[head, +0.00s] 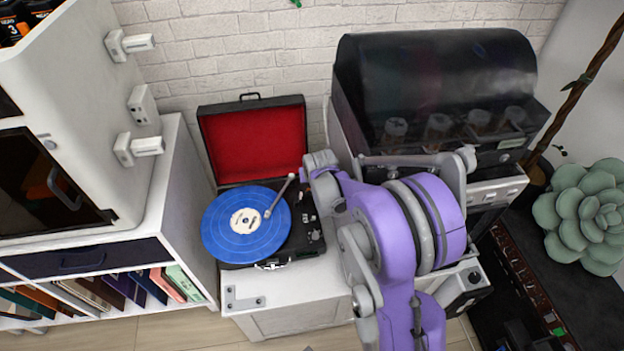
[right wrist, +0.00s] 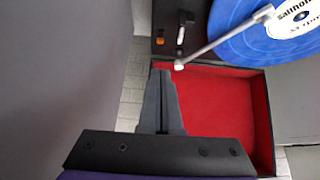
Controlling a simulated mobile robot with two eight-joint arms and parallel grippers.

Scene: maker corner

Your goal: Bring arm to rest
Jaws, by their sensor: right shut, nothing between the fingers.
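My right arm, purple and grey, reaches up from the bottom of the head view, in front of the cabinet right of the record player. Its gripper is hard to make out there. In the right wrist view my right gripper (right wrist: 162,75) is shut, its dark fingers together and empty. It shows over the edge of the red-lined lid (right wrist: 215,105), close to the player's controls. The record player (head: 312,232) stands open with a blue record (head: 225,222) on it. Its tonearm (head: 281,193) lies over the record. My left gripper is not in view.
A dark-hooded machine (head: 435,85) with several cups stands behind my arm. A white cabinet (head: 75,110) and a bookshelf (head: 175,205) stand left. A succulent (head: 585,212) is at the far right. Some bare white top (head: 305,285) lies in front of the player.

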